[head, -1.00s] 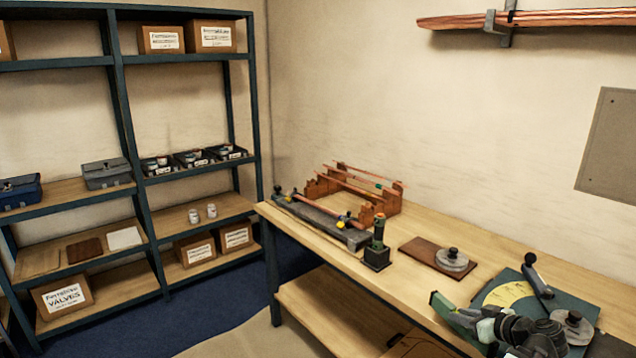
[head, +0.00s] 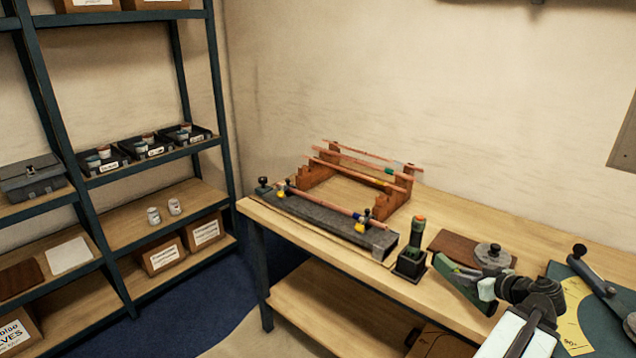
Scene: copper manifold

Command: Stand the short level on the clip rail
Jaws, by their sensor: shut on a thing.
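My gripper (head: 484,287) is at the lower right in the head view, above the front part of the bench. It is shut on a grey-green bar that looks like the short level (head: 460,287). The bar slants, its green-tipped end up and to the left; my gripper partly hides its other end. The clip rail (head: 312,220) is a long dark grey bar at the bench's left front. Clips with blue and yellow parts stand on it and hold a copper pipe (head: 322,201). The level is apart from the rail, to its right.
A small black holder (head: 410,264) with an orange-topped tool stands between rail and gripper. Wooden stepped racks (head: 393,198) with copper pipes stand behind the rail. A brown board (head: 455,246) with a grey disc and a green angle plate (head: 597,318) lie to the right.

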